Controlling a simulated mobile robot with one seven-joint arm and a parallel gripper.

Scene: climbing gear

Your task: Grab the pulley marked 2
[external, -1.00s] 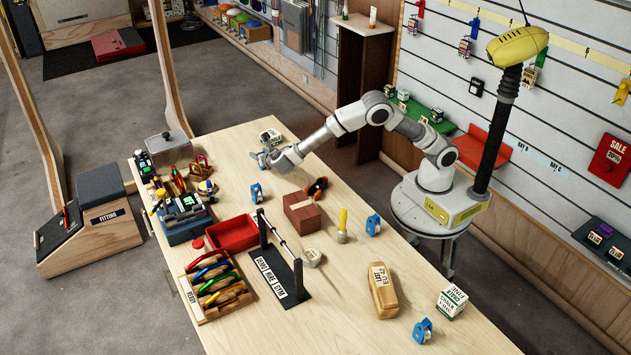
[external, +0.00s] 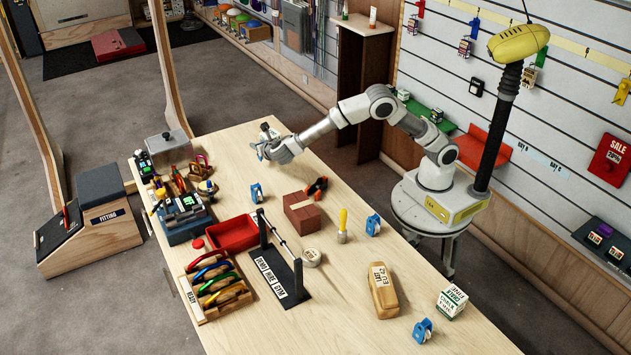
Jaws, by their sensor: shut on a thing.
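My gripper (external: 264,151) is raised over the far end of the table, shut on a small bluish thing that looks like a pulley. The fingers mostly hide it, and no number on it can be read. A blue pulley (external: 257,193) stands on the table just below and in front of my gripper. Another blue pulley (external: 373,225) stands near the right edge of the table. A third blue pulley (external: 422,331) stands at the near right. The marks on these pulleys are too small to read.
A brown block (external: 302,217), black-and-orange clamp (external: 317,187) and yellow-handled tool (external: 342,226) stand mid-table. The black bar stand (external: 285,275), red tray (external: 233,235) and carabiner rack (external: 216,285) are to the left. A tan block (external: 382,292) and white-green box (external: 451,302) are near right.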

